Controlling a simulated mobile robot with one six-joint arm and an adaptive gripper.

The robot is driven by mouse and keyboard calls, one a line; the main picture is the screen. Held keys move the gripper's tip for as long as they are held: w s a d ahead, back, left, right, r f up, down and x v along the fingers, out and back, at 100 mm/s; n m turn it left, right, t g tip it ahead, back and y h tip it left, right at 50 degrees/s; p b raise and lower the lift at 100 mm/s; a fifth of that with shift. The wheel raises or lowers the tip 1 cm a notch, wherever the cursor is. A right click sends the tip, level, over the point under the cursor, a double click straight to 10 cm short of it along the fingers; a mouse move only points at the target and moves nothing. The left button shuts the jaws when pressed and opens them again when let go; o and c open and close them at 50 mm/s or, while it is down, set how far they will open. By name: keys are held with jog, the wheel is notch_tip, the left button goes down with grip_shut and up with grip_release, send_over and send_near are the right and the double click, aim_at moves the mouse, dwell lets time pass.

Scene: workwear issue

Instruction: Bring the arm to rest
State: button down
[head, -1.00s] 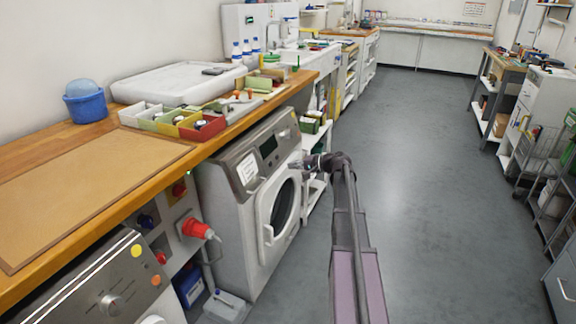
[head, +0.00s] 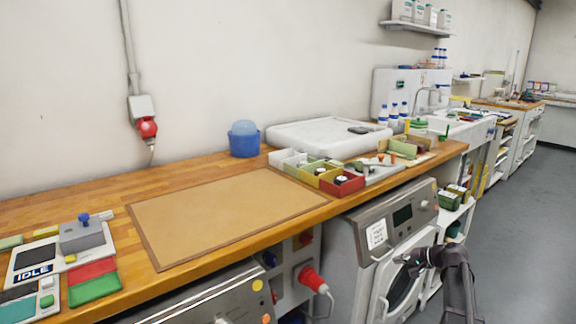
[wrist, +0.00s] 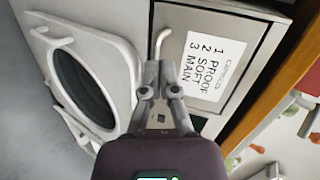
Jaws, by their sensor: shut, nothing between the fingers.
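My gripper (head: 418,257) is shut and empty. In the head view it is in front of the washing machine (head: 350,258), at the upper part of its round door (head: 403,288). In the wrist view my gripper (wrist: 161,68) has its fingers together. They point at the machine's front panel, close below a pale curved handle (wrist: 163,40). I cannot tell whether they touch the panel. The round door (wrist: 85,75) is left of the fingers, and a label (wrist: 204,66) reading "1 PROOF 2 SOFT 3 MAIN" is on the right. My arm comes up from the lower right in the head view.
A wooden worktop (head: 150,195) runs above the machines, with a brown mat (head: 225,215), small coloured bins (head: 340,182) and a blue bucket (head: 244,142). A red plug (head: 312,279) sticks out left of the machine. The grey floor (head: 510,230) on the right is clear.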

jog(key=s+a+f+n+g+h, duration=0.1)
jog(key=s+a+f+n+g, duration=0.15)
jog(key=s+a, duration=0.35)
jog(key=s+a+f+n+g+h, duration=0.25)
jog(key=s+a, duration=0.25)
jog(key=a, duration=0.3)
jog(key=s+a+f+n+g+h, duration=0.1)
jog(key=s+a+f+g+h, duration=0.15)
jog(key=s, duration=0.45)
jog(key=s+a+f+n+g+h, duration=0.1)
jog(key=s+a+n+h, duration=0.1)
jog(key=s+a, duration=0.35)
notch_tip(320, 180, up, 26)
jog(key=s+d+p, duration=0.1)
jog(key=p, duration=2.5)
jog(key=shift+s+d+r+p, duration=0.2)
jog(key=shift+d+p, duration=0.1)
jog(key=shift+p, duration=0.1)
jog(key=shift+t, duration=0.25)
